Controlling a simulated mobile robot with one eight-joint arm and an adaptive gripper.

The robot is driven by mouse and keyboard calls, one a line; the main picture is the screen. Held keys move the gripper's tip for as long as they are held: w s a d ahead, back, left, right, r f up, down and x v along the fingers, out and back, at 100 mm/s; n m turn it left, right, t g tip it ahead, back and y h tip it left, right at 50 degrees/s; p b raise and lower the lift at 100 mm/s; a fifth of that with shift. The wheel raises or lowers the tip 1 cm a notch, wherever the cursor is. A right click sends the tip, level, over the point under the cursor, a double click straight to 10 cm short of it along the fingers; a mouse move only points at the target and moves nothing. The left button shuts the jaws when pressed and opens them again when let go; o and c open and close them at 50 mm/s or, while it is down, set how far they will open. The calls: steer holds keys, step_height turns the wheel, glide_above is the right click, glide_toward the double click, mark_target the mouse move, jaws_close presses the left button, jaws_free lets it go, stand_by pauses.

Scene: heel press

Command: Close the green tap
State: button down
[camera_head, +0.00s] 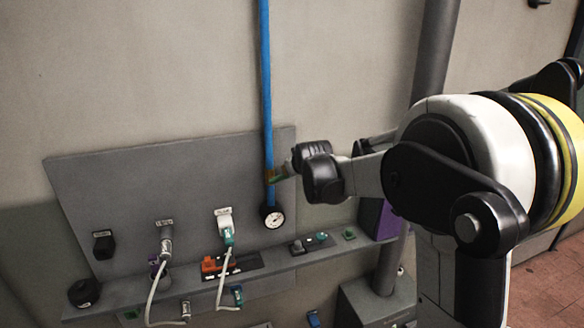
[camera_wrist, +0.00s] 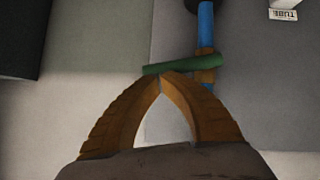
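The green tap handle (camera_wrist: 183,65) lies across the blue pipe (camera_wrist: 206,28) in the wrist view, nearly at right angles to it. Its brass-coloured body (camera_wrist: 208,70) sits on the pipe. My gripper (camera_wrist: 160,74) has its orange-brown fingers brought together at the tips, right at the left part of the handle. The tips look close to or touching the handle, but I cannot tell if they press on it. No gap for the handle shows between the tips.
A shelf (camera_head: 290,260) below holds an orange part (camera_head: 212,265) and small fittings. White hoses hang from connectors on the left. A thick grey pipe (camera_head: 432,60) stands behind my arm.

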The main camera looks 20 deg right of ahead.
steer(key=shift+d+f, duration=0.2)
steer(key=shift+f, duration=0.3)
stand_by(0.4)
steer(key=s+r+p, duration=0.2)
steer(key=s+r, duration=0.7)
steer(key=shift+a+r+p, duration=0.25)
steer(key=shift+p, duration=0.05)
